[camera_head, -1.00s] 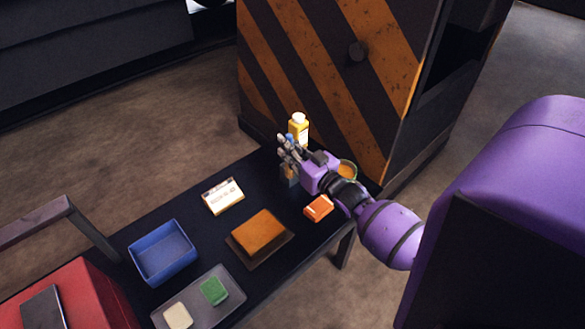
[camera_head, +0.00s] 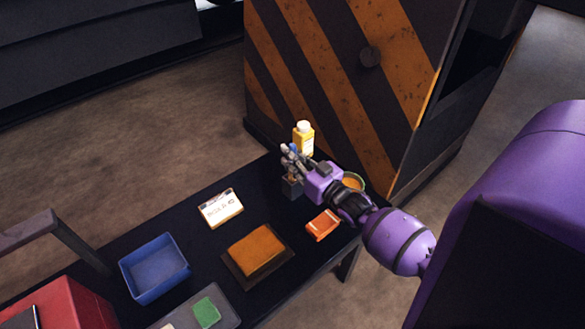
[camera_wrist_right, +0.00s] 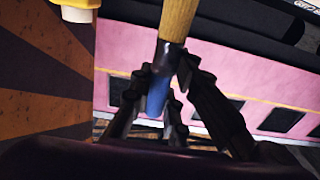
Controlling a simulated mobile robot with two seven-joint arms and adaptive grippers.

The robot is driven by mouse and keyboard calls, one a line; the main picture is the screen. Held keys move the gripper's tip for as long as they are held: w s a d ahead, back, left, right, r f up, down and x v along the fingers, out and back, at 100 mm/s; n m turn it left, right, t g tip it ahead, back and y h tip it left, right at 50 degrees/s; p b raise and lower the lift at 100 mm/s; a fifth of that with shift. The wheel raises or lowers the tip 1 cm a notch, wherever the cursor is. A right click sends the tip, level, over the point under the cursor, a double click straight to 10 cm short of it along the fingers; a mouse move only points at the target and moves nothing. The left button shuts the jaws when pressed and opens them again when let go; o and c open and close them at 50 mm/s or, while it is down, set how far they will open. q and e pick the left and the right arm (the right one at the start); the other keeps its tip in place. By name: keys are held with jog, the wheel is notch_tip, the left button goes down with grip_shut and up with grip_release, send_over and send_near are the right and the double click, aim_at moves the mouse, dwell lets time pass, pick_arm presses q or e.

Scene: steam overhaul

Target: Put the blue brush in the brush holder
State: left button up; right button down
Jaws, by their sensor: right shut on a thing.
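My right gripper (camera_head: 290,160) is at the far end of the dark table, shut on the blue brush. In the right wrist view the brush's blue part (camera_wrist_right: 157,94) sits between the fingers, and a tan wooden length (camera_wrist_right: 177,20) runs up out of the picture. In the head view the fingers hide most of the brush. A small dark box, which looks like the brush holder (camera_head: 292,188), stands just below the fingers. I cannot tell whether the brush is inside it. My left gripper is not in view.
A yellow bottle (camera_head: 303,140) with a white cap stands close behind the gripper. A round bowl (camera_head: 353,181) and an orange box (camera_head: 323,224) are nearby. A white card (camera_head: 221,208), brown block (camera_head: 256,250) and blue tray (camera_head: 154,268) lie nearer. The striped cabinet (camera_head: 335,80) stands behind.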

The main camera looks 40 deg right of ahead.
notch_tip(320, 180, down, 3)
jog(key=shift+f, duration=0.5)
jog(key=shift+f+b, duration=0.35)
jog(key=shift+b, duration=0.05)
jog(key=c, duration=1.7)
grip_release()
jog(key=shift+r, duration=0.1)
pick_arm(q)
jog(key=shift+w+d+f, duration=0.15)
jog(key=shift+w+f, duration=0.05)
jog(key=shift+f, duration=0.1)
